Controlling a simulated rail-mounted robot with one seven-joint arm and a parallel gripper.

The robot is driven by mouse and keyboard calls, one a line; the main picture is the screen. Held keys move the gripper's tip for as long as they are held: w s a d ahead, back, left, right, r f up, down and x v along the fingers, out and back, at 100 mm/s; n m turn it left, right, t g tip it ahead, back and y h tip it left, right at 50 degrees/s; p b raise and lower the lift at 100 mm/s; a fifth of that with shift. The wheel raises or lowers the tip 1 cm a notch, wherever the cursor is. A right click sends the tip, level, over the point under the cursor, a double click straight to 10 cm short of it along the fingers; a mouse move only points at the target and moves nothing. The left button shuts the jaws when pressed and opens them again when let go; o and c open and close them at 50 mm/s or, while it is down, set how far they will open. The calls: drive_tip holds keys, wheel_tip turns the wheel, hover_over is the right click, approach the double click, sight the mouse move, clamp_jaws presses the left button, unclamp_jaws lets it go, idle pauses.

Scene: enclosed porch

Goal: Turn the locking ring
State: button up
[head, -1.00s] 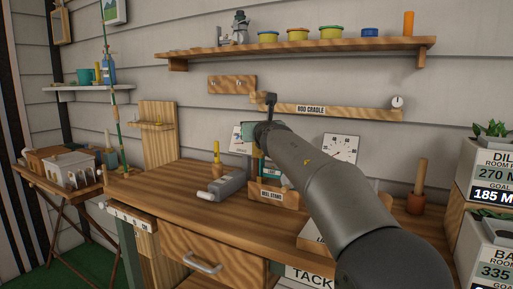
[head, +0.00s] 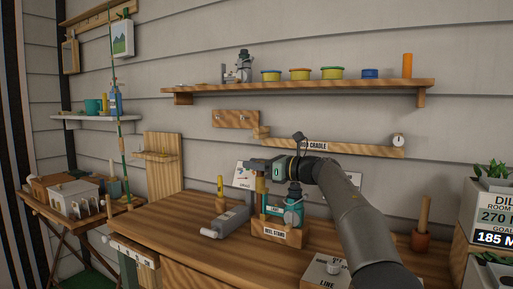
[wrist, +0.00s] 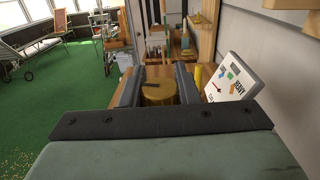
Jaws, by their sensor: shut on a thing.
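My gripper (head: 256,168) is above the reel stand (head: 283,234) on the workbench, pointing left in the head view. In the wrist view its two dark fingers (wrist: 157,85) are shut on a brass, round piece (wrist: 158,95), which looks like the locking ring and has a dark mark on its top. In the head view a brass post (head: 261,186) shows just under the fingers; the ring itself is mostly hidden there. A teal reel (head: 293,213) sits in the stand, partly behind my wrist.
A grey cylinder with a crank (head: 229,222) and a yellow-handled tool (head: 220,193) stand left of the stand. A box marked LINE (head: 325,272) is at the front. The rod cradle (head: 350,147) is on the wall behind. Bare bench lies at left (head: 165,215).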

drive_tip(key=n+g+p, duration=0.2)
drive_tip(key=g+p, duration=0.1)
drive_tip(key=p, duration=0.3)
drive_tip(key=n+g+p, duration=0.2)
drive_tip(key=g+p, duration=0.1)
drive_tip(key=p, duration=0.3)
drive_tip(key=n+g+y+p, duration=0.1)
drive_tip(key=n+g+p, duration=0.1)
drive_tip(key=p, duration=0.5)
drive_tip(key=shift+s+a+r+g, duration=0.15)
drive_tip(key=shift+s+g, duration=0.25)
drive_tip(key=shift+g, duration=0.4)
drive_tip(key=shift+f+n+g+p, duration=0.25)
drive_tip(key=shift+n+g+p, duration=0.05)
drive_tip(key=shift+p, duration=0.35)
drive_tip(key=shift+s, duration=0.1)
drive_tip(key=o, duration=1)
drive_tip(key=shift+r, duration=0.15)
